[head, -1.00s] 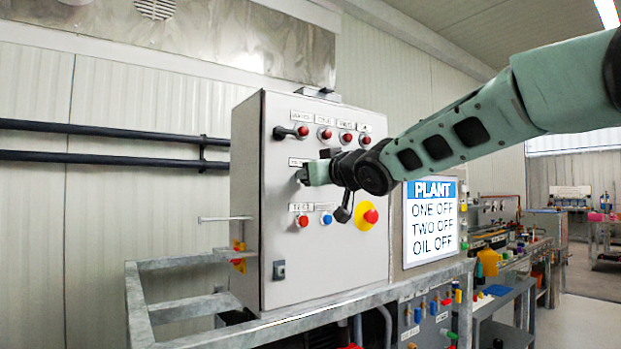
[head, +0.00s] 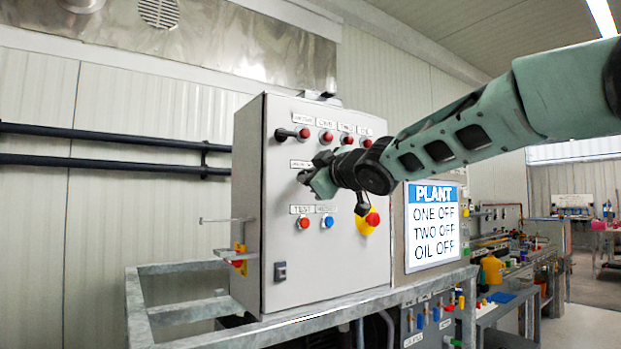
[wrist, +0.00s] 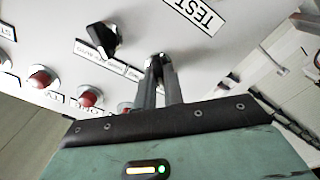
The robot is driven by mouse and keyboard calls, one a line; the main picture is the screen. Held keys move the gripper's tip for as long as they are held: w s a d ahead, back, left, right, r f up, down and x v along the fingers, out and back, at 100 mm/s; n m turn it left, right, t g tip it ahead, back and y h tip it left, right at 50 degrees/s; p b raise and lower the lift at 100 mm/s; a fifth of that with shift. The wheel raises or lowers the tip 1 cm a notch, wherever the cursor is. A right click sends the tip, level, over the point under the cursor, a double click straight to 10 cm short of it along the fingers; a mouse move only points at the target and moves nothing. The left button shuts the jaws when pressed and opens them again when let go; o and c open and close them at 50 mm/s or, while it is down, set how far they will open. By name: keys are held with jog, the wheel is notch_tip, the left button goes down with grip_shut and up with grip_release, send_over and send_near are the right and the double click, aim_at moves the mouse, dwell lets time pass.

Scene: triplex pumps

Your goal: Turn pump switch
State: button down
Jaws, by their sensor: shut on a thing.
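A grey control cabinet (head: 345,270) stands ahead with rows of lamps and switches. My gripper (head: 308,178) is at its front face, below the upper row of red lamps (head: 304,134). In the wrist view my gripper (wrist: 160,62) has its two fingers close together at the panel, shut on a switch knob. The knob is mostly hidden between the fingertips. A black rotary switch (wrist: 103,40) with a label beside it sits apart from the fingers, to their left. The display (head: 433,224) reads PLANT, ONE OFF, TWO OFF, OIL OFF.
A red button (head: 303,223), a blue button (head: 327,221) and a red-and-yellow emergency stop (head: 372,218) lie below my gripper. A metal frame rail (head: 330,322) runs under the cabinet. Benches with coloured parts stand at the right.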

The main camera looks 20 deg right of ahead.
dwell(0.4)
jog(key=c, duration=1.5)
grip_release()
